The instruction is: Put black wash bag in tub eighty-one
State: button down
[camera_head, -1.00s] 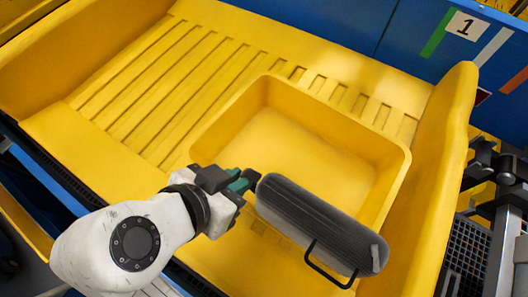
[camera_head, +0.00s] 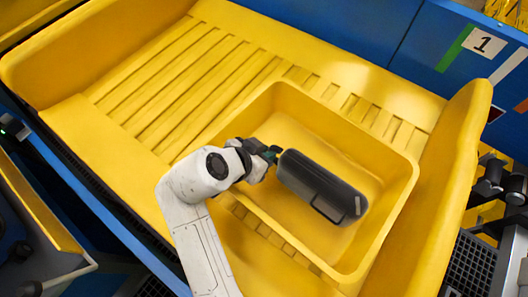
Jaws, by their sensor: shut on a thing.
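The black wash bag (camera_head: 320,186) is a dark rounded cylinder with a loop handle near its right end. My gripper (camera_head: 274,154) is shut on the bag's left end. The bag is held over the inside of a yellow rectangular tub (camera_head: 401,212). Whether the bag touches the tub's floor cannot be told. No number shows on the tub. The part of the tub's near left rim behind my arm is hidden.
The tub sits in a large yellow conveyor tray (camera_head: 170,85) with ribbed floor and a raised right wall (camera_head: 452,170). A blue panel with a sign "1" (camera_head: 484,43) stands behind. Dark metal fittings (camera_head: 492,180) are at the right. The ribbed area left of the tub is clear.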

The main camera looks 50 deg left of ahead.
jog(key=shift+f, duration=0.5)
jog(key=shift+f, duration=0.15)
jog(key=c, duration=1.1)
grip_release()
jog(key=shift+r, duration=0.3)
jog(key=v, duration=1.2)
